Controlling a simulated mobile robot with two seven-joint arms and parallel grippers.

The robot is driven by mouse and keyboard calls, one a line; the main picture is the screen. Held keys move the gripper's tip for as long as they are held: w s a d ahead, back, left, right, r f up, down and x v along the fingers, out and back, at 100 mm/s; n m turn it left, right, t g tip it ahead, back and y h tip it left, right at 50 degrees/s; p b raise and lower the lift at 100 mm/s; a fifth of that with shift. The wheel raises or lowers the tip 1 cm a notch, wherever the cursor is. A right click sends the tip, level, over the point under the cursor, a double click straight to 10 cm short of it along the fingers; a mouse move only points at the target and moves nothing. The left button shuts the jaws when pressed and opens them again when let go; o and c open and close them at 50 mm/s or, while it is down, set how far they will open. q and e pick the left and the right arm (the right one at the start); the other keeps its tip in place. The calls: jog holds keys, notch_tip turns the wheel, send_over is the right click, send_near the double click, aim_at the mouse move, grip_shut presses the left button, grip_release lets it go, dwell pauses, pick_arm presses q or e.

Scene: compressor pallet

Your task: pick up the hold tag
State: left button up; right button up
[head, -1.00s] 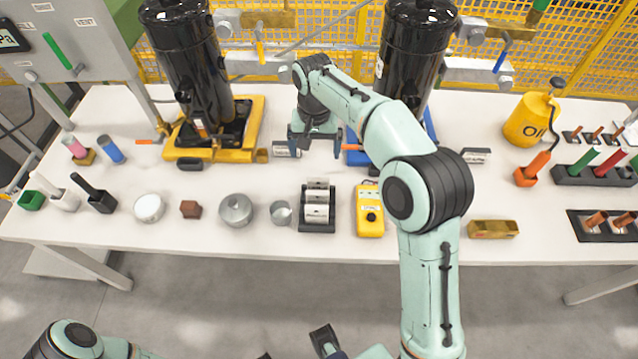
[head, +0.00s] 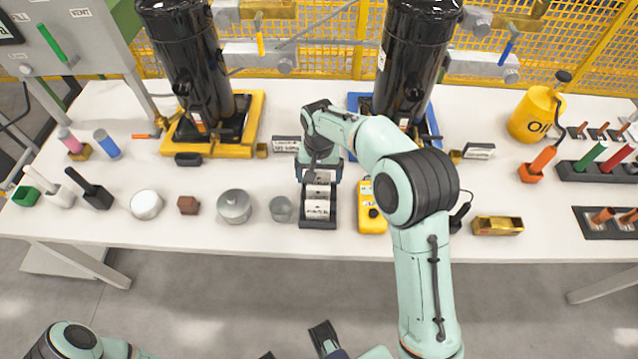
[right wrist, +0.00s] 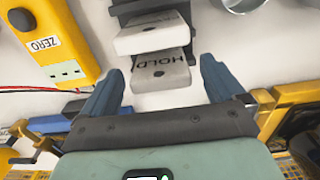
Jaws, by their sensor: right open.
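The hold tag (right wrist: 162,74), a pale block with "HOLD" printed in black, is in the right wrist view at the near end of the dark tag rack (right wrist: 128,10). Another white tag (right wrist: 150,38) overlaps it from behind. My right gripper (right wrist: 162,82) is open, with one blue-grey finger on each side of the hold tag and a visible gap on both sides. In the head view the rack (head: 318,223) stands at the table's front middle, and my right gripper (head: 320,172) is over its far end, partly hiding the tags.
A yellow meter (head: 371,215) stands close to the right of the rack, and a metal cup (head: 281,208) to its left. Two black compressor cylinders (head: 190,60) on yellow and blue bases stand behind. A label plate (head: 286,145) lies just behind left. White table (head: 240,180) is bare between.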

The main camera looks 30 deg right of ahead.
jog(key=shift+f, duration=0.4)
jog(key=c, duration=1.1)
jog(key=shift+r, duration=0.1)
